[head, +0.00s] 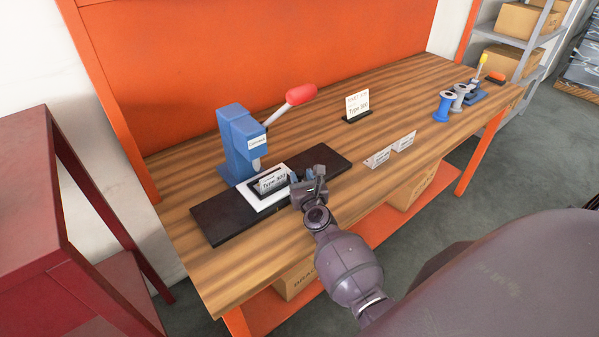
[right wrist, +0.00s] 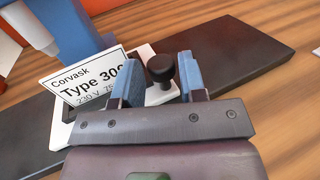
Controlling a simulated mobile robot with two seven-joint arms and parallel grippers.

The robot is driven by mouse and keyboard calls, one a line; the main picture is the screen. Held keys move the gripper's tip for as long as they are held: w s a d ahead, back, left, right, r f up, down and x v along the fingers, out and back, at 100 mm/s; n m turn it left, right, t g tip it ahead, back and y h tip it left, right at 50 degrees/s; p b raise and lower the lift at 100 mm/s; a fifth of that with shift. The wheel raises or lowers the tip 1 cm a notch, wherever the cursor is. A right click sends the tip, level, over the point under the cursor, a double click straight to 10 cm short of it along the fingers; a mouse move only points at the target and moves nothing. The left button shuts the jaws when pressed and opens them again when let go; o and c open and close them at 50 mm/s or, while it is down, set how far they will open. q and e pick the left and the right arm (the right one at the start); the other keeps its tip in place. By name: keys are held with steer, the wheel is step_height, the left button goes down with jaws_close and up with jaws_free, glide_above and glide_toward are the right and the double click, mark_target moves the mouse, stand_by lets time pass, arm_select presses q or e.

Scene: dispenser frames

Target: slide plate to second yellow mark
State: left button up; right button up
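The white plate (head: 262,205) lies on a long black rail (head: 225,220), in front of the blue press (head: 238,140). A card reading "Type 300" (head: 271,182) stands tilted on the plate. In the right wrist view the plate (right wrist: 61,132) carries this card (right wrist: 85,82) and a black knob (right wrist: 161,69). My right gripper (head: 299,184) is at the plate's right side. In the right wrist view its blue-padded fingers (right wrist: 159,82) are apart, with the knob showing between them; contact is not clear. No yellow marks are visible. My left gripper is out of view.
The press has a red-ended lever (head: 300,95). Blue and grey spools (head: 445,105) are at the far right. The wooden table (head: 330,130) is clear between.

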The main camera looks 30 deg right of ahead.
steer(key=shift+x, duration=1.2)
jaws_close()
steer(key=shift+a, duration=0.1)
